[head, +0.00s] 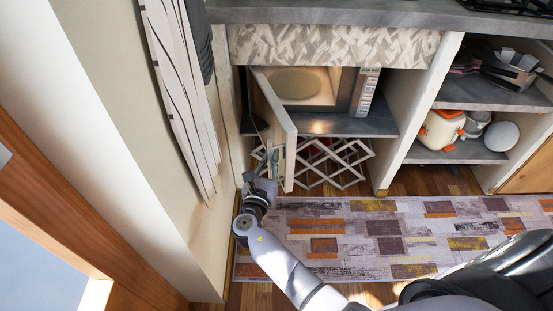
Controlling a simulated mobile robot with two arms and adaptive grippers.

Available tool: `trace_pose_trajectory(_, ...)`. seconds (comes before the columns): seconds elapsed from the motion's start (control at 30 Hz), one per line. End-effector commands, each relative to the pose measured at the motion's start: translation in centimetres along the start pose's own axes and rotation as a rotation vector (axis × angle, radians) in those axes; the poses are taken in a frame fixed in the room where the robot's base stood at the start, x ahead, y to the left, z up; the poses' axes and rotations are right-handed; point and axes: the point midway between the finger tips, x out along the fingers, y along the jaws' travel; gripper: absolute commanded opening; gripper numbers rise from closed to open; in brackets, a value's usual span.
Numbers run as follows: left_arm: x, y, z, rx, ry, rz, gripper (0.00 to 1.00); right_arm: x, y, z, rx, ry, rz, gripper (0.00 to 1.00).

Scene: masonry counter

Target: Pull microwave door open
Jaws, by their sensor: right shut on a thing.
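The microwave (343,90) sits on a shelf in the counter, its lit cavity and round turntable plate (297,83) in plain view. Its door (286,135) is swung out on the left side and stands well open, edge toward me. My right gripper (270,170) is at the door's free end and is shut on the door handle (275,159). The fingers are small here and partly hide the handle. My left gripper is not in view.
A wall with hanging cloth (180,90) stands close on the left of my right arm. A white lattice rack (345,165) is below the microwave shelf. Shelves at right hold an orange-and-white pot (441,130). A patterned rug (370,235) covers the clear floor in front.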

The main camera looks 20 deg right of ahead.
Motion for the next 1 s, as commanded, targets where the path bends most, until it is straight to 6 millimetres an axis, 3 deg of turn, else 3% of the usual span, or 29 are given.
trace_pose_trajectory(0.43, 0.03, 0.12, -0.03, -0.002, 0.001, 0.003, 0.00, 0.06, 0.40, 0.22, 0.001, -0.003, 0.004, 0.00)
trace_pose_trajectory(0.47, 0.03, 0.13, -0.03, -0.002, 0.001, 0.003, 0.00, 0.07, 0.40, 0.23, 0.002, -0.003, 0.004, 0.12)
trace_pose_trajectory(0.77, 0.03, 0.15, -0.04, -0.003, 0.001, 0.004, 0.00, 0.02, 0.32, 0.13, 0.001, -0.002, 0.002, 0.32)
trace_pose_trajectory(1.0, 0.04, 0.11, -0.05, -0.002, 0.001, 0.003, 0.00, -0.01, 0.28, 0.08, 0.001, -0.001, 0.002, 0.32)
